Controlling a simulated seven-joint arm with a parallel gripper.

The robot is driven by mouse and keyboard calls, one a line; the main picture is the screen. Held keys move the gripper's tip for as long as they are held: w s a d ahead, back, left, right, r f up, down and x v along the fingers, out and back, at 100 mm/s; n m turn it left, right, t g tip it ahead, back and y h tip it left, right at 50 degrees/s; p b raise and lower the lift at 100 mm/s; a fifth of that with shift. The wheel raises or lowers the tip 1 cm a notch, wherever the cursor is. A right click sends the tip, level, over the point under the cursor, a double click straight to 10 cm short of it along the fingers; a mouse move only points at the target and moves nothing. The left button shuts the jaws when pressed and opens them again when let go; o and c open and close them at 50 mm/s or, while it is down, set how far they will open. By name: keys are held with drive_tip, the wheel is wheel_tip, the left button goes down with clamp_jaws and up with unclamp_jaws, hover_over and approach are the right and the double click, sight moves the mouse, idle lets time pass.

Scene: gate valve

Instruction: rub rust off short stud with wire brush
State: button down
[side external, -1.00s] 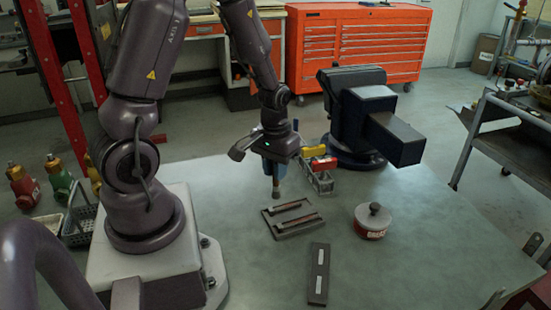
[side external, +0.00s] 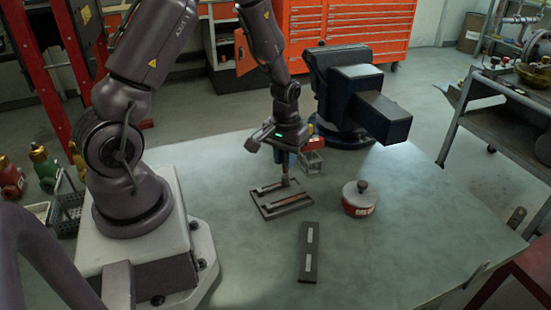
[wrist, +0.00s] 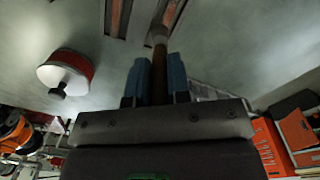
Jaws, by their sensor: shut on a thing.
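My gripper (side external: 284,158) has blue fingers, seen in the wrist view (wrist: 158,82), and is shut on the wire brush. The brush (wrist: 159,68) has a brown handle and a pale grey tip pointing down. In the side view the brush tip (side external: 286,180) is at the right end of the far rusty stud (side external: 268,188) in a dark tray (side external: 263,212). Contact is too small to tell. A second rusty stud (side external: 288,203) lies parallel, nearer the camera. The far stud looks slightly shorter, but I cannot be sure.
A red grease can (side external: 359,201) with a dark knob stands right of the tray. A dark bar with pale strips (side external: 309,250) lies in front. A large vise (side external: 350,100) and a small grey metal block (side external: 311,162) are behind. The table's right front is clear.

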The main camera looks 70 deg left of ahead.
drive_tip(key=shift+w, duration=0.5)
drive_tip(key=shift+s+d+r, duration=0.1)
drive_tip(key=shift+s+d, duration=0.05)
drive_tip(key=shift+s, duration=1.55)
drive_tip(key=shift+s+d, duration=0.1)
drive_tip(key=shift+s, duration=1.55)
wheel_tip(320, 180, up, 8)
